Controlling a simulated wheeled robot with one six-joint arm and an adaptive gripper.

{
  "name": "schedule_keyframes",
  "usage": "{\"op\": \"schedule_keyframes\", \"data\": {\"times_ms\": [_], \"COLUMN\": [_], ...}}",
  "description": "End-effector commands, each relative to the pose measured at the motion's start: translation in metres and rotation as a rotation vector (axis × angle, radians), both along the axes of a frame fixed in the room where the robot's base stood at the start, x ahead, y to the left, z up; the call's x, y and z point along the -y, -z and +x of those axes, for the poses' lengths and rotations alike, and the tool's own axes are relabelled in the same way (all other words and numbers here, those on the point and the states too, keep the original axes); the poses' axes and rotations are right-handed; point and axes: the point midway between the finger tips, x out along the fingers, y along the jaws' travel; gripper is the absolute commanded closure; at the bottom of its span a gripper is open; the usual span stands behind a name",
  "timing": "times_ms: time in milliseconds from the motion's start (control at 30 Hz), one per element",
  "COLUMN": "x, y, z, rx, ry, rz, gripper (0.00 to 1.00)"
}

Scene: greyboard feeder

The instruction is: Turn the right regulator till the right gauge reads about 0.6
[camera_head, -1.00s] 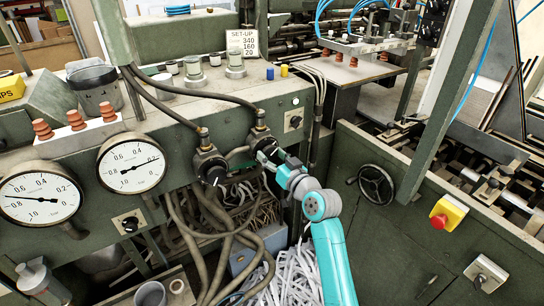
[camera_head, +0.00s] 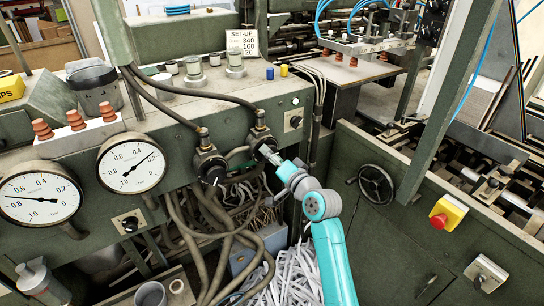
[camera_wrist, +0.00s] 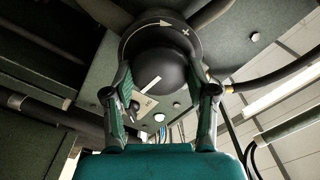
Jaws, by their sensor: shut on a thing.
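The right regulator is a black round knob (camera_head: 266,149) on the green machine front. It fills the upper middle of the wrist view (camera_wrist: 163,62), with a white line on its face and an arrow and plus sign on its collar. My gripper (camera_wrist: 166,84) is shut on it, one finger on each side. In the head view my gripper (camera_head: 269,154) partly hides the knob. The right gauge (camera_head: 132,163) is a white dial; its needle points up and right, seemingly between the 0.2 and 0.4 marks.
The left regulator (camera_head: 212,171) sits close to the left of my gripper. The left gauge (camera_head: 39,194) is further left. Thick hoses (camera_head: 190,225) hang below the regulators. At the right are a handwheel (camera_head: 376,186) and a red stop button (camera_head: 438,221).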

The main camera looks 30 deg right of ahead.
Motion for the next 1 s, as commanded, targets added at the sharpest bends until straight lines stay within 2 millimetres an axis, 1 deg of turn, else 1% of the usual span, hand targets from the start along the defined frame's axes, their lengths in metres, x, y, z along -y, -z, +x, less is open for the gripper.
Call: {"op": "schedule_keyframes", "data": {"times_ms": [1000], "x": [0.0009], "y": [0.0023], "z": [-0.0001], "rx": [0.000], "ry": [0.001], "rz": [0.963], "gripper": [0.78]}}
